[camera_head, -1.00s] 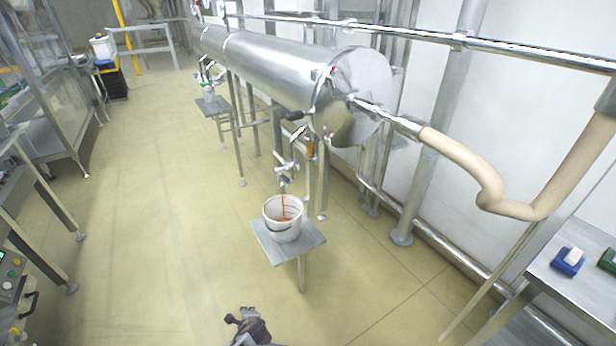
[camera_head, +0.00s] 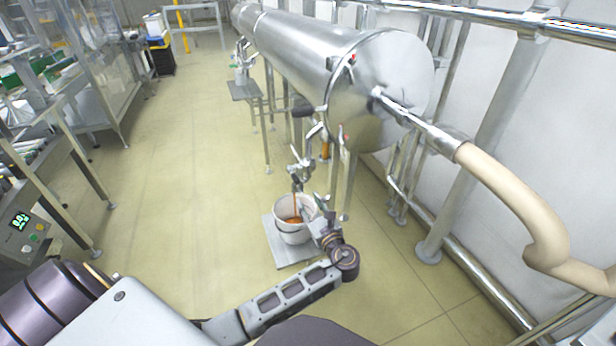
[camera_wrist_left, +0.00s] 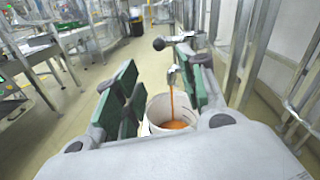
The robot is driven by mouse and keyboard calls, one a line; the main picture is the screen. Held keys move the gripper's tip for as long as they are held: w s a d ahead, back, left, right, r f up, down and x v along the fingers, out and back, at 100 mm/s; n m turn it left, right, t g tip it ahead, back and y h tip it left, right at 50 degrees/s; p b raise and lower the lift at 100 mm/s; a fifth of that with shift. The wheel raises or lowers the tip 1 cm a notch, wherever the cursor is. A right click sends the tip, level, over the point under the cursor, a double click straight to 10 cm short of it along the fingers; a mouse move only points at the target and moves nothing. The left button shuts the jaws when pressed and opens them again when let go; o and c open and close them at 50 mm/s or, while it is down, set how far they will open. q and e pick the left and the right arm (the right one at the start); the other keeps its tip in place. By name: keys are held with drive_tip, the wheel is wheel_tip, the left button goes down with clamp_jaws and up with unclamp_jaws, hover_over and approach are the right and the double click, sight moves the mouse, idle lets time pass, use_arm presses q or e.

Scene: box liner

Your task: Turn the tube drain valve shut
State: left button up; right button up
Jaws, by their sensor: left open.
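The drain valve (camera_head: 302,165) is a chrome fitting below the near end of the big steel tube (camera_head: 310,60). In the left wrist view its lever (camera_wrist_left: 178,38) sticks out to the left, with a black ball knob at its end. Orange liquid (camera_head: 295,203) runs from the spout into a white bucket (camera_head: 281,228). My left gripper (camera_head: 318,208) is at the bucket's right side, lower than the valve. In the left wrist view its green-padded fingers (camera_wrist_left: 163,88) are apart and empty, with the spout and stream showing between them. My right gripper is not in view.
The bucket stands on a small metal stand (camera_head: 272,248). Steel legs and pipes stand close behind the valve. A beige hose (camera_head: 510,200) hangs at the right. A second stand (camera_head: 243,90) is farther back. The floor (camera_head: 170,180) to the left is clear.

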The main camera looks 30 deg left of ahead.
use_arm(q)
drive_tip(key=shift+r, duration=0.25)
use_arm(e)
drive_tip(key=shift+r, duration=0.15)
use_arm(q)
drive_tip(key=shift+w, duration=0.1)
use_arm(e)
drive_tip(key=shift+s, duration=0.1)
use_arm(q)
drive_tip(key=b, duration=0.2)
approach(293, 174)
drive_tip(key=x, duration=0.4)
drive_tip(key=f+x, duration=0.1)
drive_tip(key=x, duration=0.1)
drive_tip(key=shift+x, duration=1.1)
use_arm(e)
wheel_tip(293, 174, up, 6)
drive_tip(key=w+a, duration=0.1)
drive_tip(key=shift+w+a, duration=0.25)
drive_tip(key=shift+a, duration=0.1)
use_arm(q)
drive_tip(key=shift+c, duration=0.5)
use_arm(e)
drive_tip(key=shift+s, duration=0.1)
